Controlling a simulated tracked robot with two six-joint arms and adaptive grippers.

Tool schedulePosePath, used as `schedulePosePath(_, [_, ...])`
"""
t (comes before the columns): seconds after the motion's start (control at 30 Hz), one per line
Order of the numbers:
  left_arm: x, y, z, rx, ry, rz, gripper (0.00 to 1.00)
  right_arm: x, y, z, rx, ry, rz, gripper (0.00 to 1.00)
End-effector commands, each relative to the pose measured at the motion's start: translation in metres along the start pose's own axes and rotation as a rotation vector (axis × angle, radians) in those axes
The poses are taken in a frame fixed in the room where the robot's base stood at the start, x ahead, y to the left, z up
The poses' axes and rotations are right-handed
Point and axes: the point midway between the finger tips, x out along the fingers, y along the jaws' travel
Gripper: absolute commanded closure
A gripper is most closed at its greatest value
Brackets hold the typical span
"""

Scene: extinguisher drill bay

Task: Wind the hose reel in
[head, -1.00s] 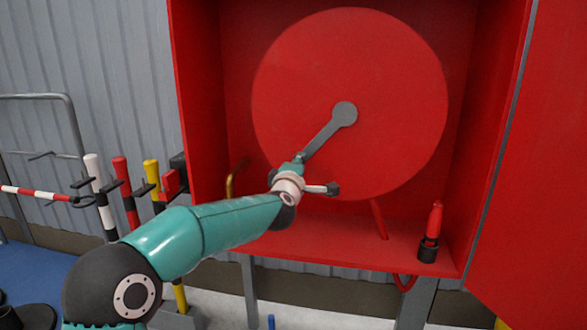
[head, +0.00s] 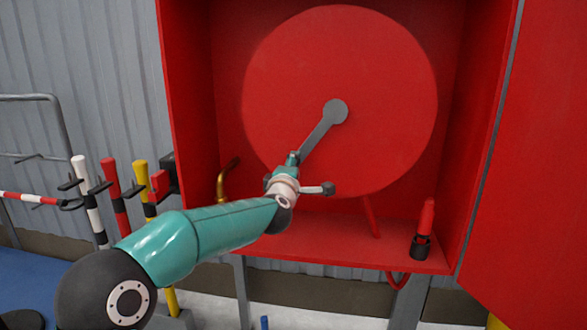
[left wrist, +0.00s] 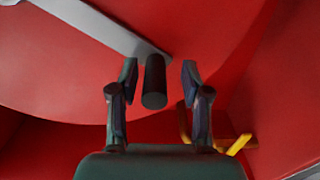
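The red hose reel disc (head: 385,95) fills the open red cabinet. Its grey crank arm (head: 318,132) slants down and left from the hub. In the left wrist view the crank's black handle (left wrist: 155,82) stands between the two fingers of my left gripper (left wrist: 158,85), with a gap visible on both sides. The gripper is open. In the head view my left gripper (head: 293,160) is at the lower end of the crank and hides the handle. A red hose length (head: 371,217) runs below the disc. My right gripper is not in view.
A red-and-black nozzle-like piece (head: 424,230) stands on the cabinet floor at right. A brass pipe (head: 224,182) is at the cabinet's lower left. The open red door (head: 535,160) fills the right side. Striped posts (head: 115,195) stand left of the cabinet.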

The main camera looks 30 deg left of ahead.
Motion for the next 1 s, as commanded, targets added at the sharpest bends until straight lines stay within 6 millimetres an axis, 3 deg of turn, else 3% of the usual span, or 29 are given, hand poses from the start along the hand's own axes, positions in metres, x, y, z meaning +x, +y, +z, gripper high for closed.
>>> schedulePosePath(0.37, [-0.013, 0.003, 0.001, 0.001, -0.002, 0.004, 0.53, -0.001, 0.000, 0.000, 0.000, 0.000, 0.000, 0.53])
schedulePosePath(0.8, [-0.091, 0.001, 0.001, 0.000, -0.003, 0.003, 0.53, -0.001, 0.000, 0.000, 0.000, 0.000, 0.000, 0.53])
schedulePosePath(1.0, [-0.115, 0.000, 0.000, 0.000, -0.002, 0.002, 0.53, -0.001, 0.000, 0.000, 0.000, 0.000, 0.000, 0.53])
